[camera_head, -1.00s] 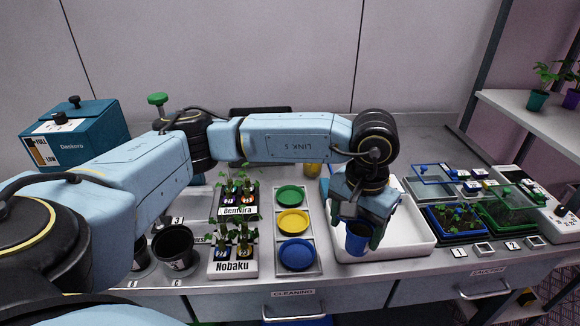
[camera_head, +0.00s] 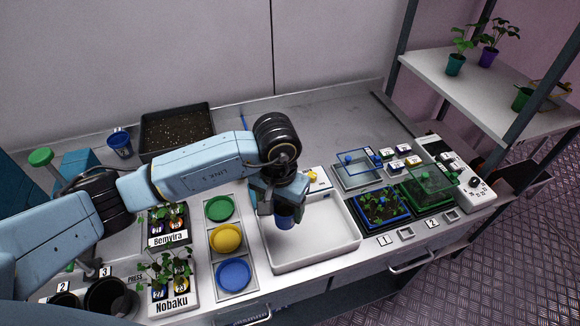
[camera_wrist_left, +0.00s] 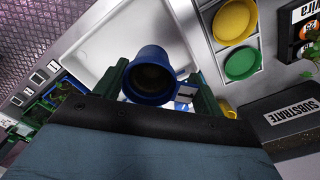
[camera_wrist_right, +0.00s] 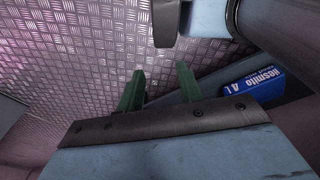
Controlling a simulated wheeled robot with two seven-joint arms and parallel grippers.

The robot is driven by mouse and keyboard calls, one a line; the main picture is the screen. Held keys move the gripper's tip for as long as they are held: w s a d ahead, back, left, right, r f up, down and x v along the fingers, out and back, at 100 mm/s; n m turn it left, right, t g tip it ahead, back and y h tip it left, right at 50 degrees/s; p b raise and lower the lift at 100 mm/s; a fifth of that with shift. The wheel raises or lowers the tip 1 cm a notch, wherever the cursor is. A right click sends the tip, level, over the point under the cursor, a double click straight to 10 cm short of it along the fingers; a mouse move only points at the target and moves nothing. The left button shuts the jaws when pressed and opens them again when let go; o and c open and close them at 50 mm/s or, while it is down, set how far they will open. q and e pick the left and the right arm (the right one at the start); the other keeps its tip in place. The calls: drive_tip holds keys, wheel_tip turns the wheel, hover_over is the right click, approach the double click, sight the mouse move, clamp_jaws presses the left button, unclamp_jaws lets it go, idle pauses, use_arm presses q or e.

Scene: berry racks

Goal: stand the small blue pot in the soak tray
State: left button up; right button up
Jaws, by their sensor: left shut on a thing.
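The small blue pot (camera_head: 285,222) is held upright, or nearly so, by my left gripper (camera_head: 277,206). It shows over the left part of the white soak tray (camera_head: 343,254); I cannot tell whether its base touches the tray floor. In the left wrist view the pot (camera_wrist_left: 150,80) is between the green fingers, its dark open mouth facing the camera and a white tag at its side. The tray (camera_wrist_left: 128,28) lies behind it, with bare floor showing. My right gripper (camera_wrist_right: 160,88) is open and empty, above the patterned metal floor, and is out of the head view.
Left of the tray is a rack with green (camera_head: 219,208), yellow (camera_head: 227,238) and blue (camera_head: 234,274) dishes. Right of it are a blue seedling tray (camera_head: 382,207) and a green-covered tray (camera_head: 428,190). A soil tray (camera_head: 177,130) stands at the back. Plants stand on the right shelf (camera_head: 480,90).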

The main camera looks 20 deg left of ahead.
sight(283, 214)
use_arm(q)
drive_tip(key=shift+w+d+r, duration=0.1)
drive_tip(key=shift+w+d, duration=0.1)
drive_tip(key=shift+w, duration=0.15)
drive_tip(key=shift+d+f, duration=0.1)
drive_tip(key=shift+f, duration=0.3)
drive_tip(key=shift+s+f+b, duration=0.25)
drive_tip(key=shift+f+b, duration=0.2)
drive_tip(key=shift+f, duration=0.35)
wheel_tip(283, 214, down, 3)
drive_tip(key=shift+r+b, duration=0.1)
drive_tip(key=shift+b, duration=0.6)
drive_tip(key=shift+w+f+b, duration=0.1)
drive_tip(key=shift+f+b, duration=0.35)
drive_tip(key=shift+f, duration=0.45)
use_arm(e)
drive_tip(key=shift+s+f, duration=0.25)
drive_tip(key=shift+f, duration=1.05)
use_arm(q)
drive_tip(key=shift+f+b, duration=0.6)
drive_tip(key=shift+b, duration=0.05)
use_arm(e)
drive_tip(key=shift+s+f, duration=0.15)
drive_tip(key=shift+f, duration=0.5)
use_arm(q)
drive_tip(key=o, duration=1.1)
